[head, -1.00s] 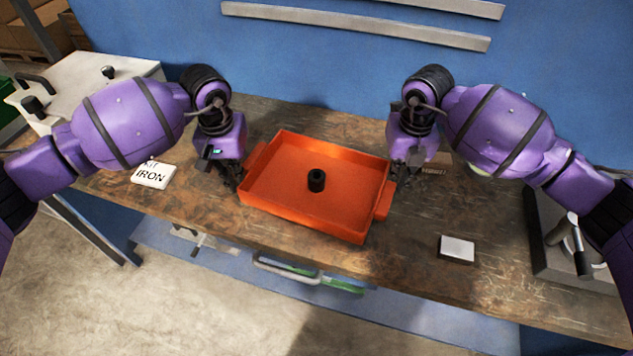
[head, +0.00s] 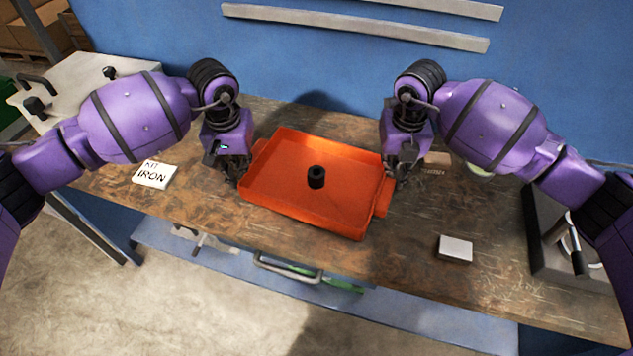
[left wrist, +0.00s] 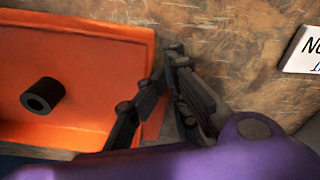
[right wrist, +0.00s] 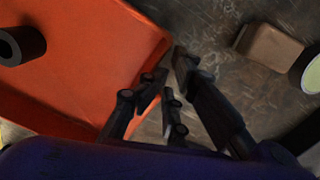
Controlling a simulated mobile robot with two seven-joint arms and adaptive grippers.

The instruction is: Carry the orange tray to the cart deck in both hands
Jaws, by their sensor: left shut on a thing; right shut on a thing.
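The orange tray (head: 275,180) is over the wooden workbench, with a short black cylinder (head: 316,177) standing inside it. Whether its underside touches the bench I cannot tell. My left gripper (head: 239,172) is shut on the tray's left side; the left wrist view shows its fingers (left wrist: 166,68) at the tray's edge (left wrist: 110,75). My right gripper (head: 391,172) is shut on the tray's right side; the right wrist view shows its fingers (right wrist: 170,72) at the tray's edge (right wrist: 95,60). The fingers partly hide the gripped parts. I cannot identify a cart deck with certainty.
The bench (head: 400,270) carries a label card (head: 155,174) at left, a small white-topped block (head: 455,248) at front right, a brown block (head: 437,160) behind my right gripper and a grey machine (head: 565,245) at far right. A pale top with black handles (head: 85,95) stands at left. A blue wall rises behind.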

